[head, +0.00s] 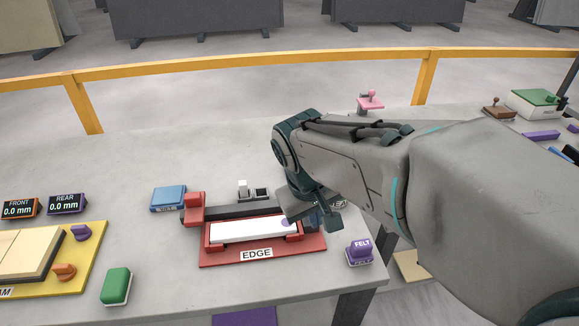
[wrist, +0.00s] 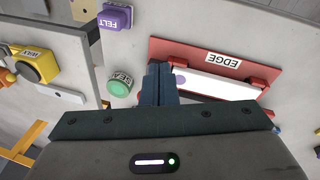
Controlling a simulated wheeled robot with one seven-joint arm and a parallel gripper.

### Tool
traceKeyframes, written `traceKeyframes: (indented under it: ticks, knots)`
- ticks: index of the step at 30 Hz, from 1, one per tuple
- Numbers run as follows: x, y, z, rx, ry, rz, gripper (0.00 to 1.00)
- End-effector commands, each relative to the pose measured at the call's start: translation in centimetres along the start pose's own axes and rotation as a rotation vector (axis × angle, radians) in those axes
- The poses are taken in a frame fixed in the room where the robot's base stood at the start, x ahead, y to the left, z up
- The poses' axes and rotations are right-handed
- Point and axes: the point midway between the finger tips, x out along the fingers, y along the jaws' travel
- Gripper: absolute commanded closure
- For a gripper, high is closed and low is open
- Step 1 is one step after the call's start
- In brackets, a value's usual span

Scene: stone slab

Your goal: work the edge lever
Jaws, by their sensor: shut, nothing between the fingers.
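The red edge station (head: 225,262), labelled EDGE, lies on the grey slab and holds a white strip (head: 245,230) with a purple dot at its right end. A dark rail runs behind the strip, with a red block (head: 194,212) at its left end. I cannot tell which part is the lever; my arm hides the station's right end. My gripper (wrist: 158,82) is shut and empty. In the wrist view its fingers are beside the dotted end of the strip, and the red station (wrist: 185,52) appears upside down. I cannot tell whether they touch it.
A purple FELT block (head: 359,252) stands right of the station near the slab edge. A green SEAT button (wrist: 120,86) is close to my fingers. A blue block (head: 168,198) and a green block (head: 117,286) are at left. A yellow rail (head: 250,61) runs behind.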

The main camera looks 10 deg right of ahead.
Motion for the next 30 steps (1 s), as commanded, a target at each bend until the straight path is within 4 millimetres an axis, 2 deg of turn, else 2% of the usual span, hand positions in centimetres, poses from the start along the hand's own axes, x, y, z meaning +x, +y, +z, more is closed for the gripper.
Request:
traceKeyframes:
  ticks: [1,6,12,18,30]
  knots:
    - [-0.4,-0.5,-1.4,-0.051,-0.015,0.024,1.00]
    - [-1.1,-2.2,-5.2,-0.199,-0.049,0.105,1.00]
    - [-1.6,-4.1,-8.3,-0.313,-0.062,0.166,1.00]
    - [-1.8,-4.8,-9.4,-0.351,-0.063,0.190,1.00]
    - [-1.4,-4.8,-9.4,-0.352,-0.064,0.190,1.00]
